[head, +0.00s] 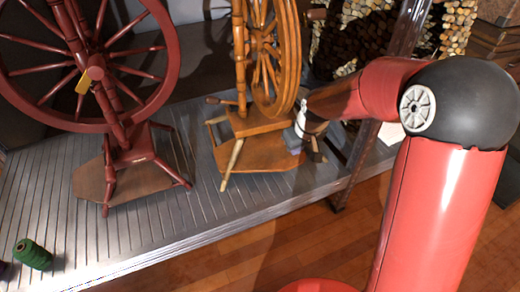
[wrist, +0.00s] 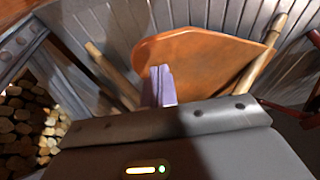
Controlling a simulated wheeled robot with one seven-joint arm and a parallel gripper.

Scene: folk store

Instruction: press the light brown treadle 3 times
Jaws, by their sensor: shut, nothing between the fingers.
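The light brown treadle (head: 262,155) is an orange-brown board at the foot of the orange spinning wheel (head: 275,60), low over the grey slatted platform. In the wrist view the treadle (wrist: 215,65) is a rounded board filling the upper middle, between wooden legs. My gripper (wrist: 162,72) is shut and empty. Its pale fingers overlap the near left edge of the treadle in the wrist view. In the head view my gripper is at the right end of the treadle, with the fingertips hard to make out. I cannot tell whether they touch the board.
A dark red spinning wheel (head: 95,70) with a brown treadle (head: 90,185) stands to the left. A green thread spool (head: 33,254) lies at the platform's front left. A dark metal post (head: 372,130) rises close right of my gripper. Stacked logs (head: 345,45) are behind.

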